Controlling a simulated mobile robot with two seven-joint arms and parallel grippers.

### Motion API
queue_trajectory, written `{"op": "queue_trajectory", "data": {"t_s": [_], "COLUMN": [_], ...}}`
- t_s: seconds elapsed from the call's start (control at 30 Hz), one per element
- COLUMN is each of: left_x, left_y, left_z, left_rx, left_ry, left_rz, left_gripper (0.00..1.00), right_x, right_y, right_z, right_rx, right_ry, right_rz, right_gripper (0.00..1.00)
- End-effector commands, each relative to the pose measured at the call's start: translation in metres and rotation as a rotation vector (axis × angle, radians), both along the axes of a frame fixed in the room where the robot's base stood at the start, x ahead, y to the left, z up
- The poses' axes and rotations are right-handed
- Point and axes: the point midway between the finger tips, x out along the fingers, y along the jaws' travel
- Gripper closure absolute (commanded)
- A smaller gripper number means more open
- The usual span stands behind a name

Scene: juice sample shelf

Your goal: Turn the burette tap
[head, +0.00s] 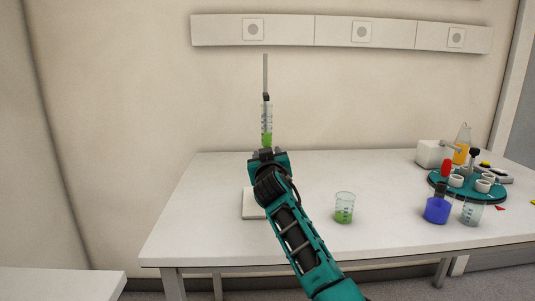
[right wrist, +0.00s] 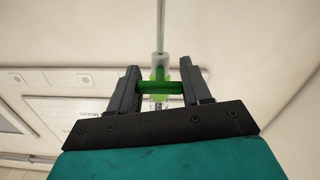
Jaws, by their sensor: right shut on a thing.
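The burette (head: 266,122) stands upright above the left part of the table, with green liquid low in its tube. Its white stand base (head: 251,204) shows beside my arm. In the right wrist view the green burette tap (right wrist: 158,87) lies crosswise between the two dark fingers of my right gripper (right wrist: 162,80), which is shut on it. In the head view my right gripper (head: 265,153) is at the lower end of the burette and hides the tap there. My left gripper is not in view.
A beaker with green liquid (head: 344,209) stands right of my arm.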

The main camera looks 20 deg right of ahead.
Motion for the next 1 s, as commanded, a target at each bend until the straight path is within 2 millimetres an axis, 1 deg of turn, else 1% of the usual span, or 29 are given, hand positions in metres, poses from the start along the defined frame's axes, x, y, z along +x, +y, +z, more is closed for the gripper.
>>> {"op": "queue_trajectory", "data": {"t_s": [0.2, 0.23, 0.47, 0.77, 0.87, 1.0], "left_x": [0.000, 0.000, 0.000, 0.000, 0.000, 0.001], "left_y": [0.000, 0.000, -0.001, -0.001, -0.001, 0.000], "left_z": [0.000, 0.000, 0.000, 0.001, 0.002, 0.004], "left_rx": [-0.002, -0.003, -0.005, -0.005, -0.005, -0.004], "left_ry": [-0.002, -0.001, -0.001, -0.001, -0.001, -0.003], "left_rz": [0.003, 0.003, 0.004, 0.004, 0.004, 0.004], "left_gripper": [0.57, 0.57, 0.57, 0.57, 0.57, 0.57], "right_x": [0.000, 0.000, 0.000, -0.001, -0.006, -0.021], "right_y": [0.000, 0.000, 0.000, 0.000, 0.002, 0.006], "right_z": [-0.001, -0.001, -0.001, 0.000, -0.001, 0.000], "right_rx": [-0.004, -0.004, -0.002, 0.000, 0.000, 0.001], "right_ry": [0.001, 0.001, 0.001, -0.001, 0.000, -0.001], "right_rz": [0.000, 0.000, 0.000, 0.000, 0.000, 0.001], "right_gripper": [0.82, 0.50, 0.28, 0.27, 0.27, 0.27]}}
